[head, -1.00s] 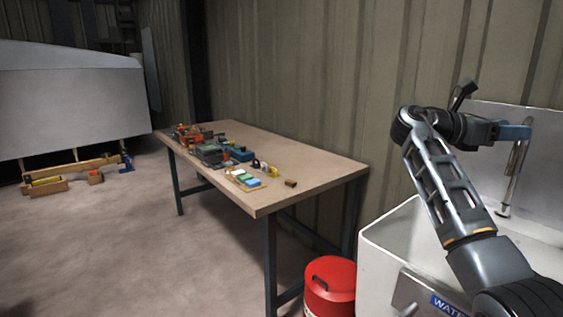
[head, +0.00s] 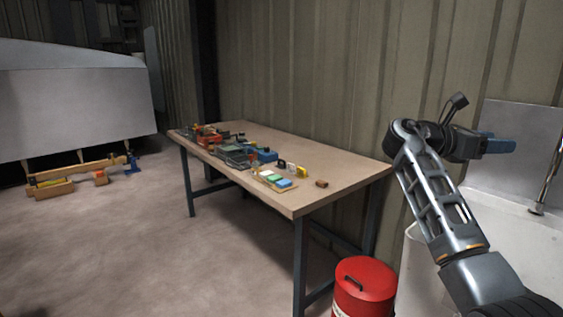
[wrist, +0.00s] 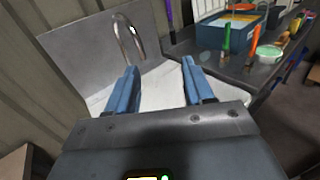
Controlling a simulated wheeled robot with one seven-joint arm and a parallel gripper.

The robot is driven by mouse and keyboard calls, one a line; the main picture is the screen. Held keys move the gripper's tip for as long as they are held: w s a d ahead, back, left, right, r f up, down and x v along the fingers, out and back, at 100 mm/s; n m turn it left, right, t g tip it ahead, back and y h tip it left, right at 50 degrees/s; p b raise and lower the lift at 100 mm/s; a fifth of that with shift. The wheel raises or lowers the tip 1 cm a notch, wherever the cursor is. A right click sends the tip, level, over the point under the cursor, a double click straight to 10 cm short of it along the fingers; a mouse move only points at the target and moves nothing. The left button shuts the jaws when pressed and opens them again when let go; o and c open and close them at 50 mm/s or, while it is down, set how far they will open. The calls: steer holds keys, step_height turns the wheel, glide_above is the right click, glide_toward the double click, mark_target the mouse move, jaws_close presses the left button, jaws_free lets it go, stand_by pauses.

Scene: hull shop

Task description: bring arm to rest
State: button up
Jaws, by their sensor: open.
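My gripper (head: 500,146) is raised at the right of the head view, in front of the metal splash panel behind the sink. In the wrist view its two blue fingers (wrist: 157,88) stand wide apart with nothing between them. Beyond them lie the white sink (wrist: 160,84) and its curved tap (wrist: 129,36). My arm is bent, with the forearm rising from the lower right of the head view.
A workbench (head: 345,180) with several tools and small items stands along the wall. A red canister (head: 364,284) stands by its near leg. In the wrist view a dark bench (wrist: 212,62) holds a blue bin (wrist: 222,36). Open floor (head: 120,230) lies left.

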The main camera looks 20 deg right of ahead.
steer(key=w+a+f+n+t, duration=0.1)
steer(key=a+f+t, duration=0.15)
steer(key=f, duration=0.45)
steer(key=w+a+f+n+t, duration=0.1)
steer(key=a+f+t, duration=0.15)
steer(key=f, duration=0.45)
steer(key=s+a+f+m+t+y, duration=0.1)
steer(key=s+a+f+t+y, duration=0.45)
steer(key=a+f, duration=0.6)
steer(key=s+a+f+m+t+y, duration=0.1)
steer(key=s+a+f+t+y, duration=0.3)
steer(key=s+a+f, duration=0.7)
steer(key=s+a+f+m+t+y, duration=0.1)
steer(key=s+a+f+m+y, duration=0.2)
steer(key=s, duration=0.4)
steer(key=s+a+m+t+y, duration=0.1)
steer(key=s+a+m+y, duration=0.15)
steer(key=s+a, duration=0.4)
steer(key=s+a+r+m+t+y, duration=0.1)
steer(key=s+r+m+t+y, duration=0.1)
steer(key=s+r+m, duration=0.7)
steer(key=s+r+t, duration=0.1)
steer(key=s+r, duration=0.5)
steer(key=s, duration=0.1)
steer(key=shift+a+r, duration=0.1)
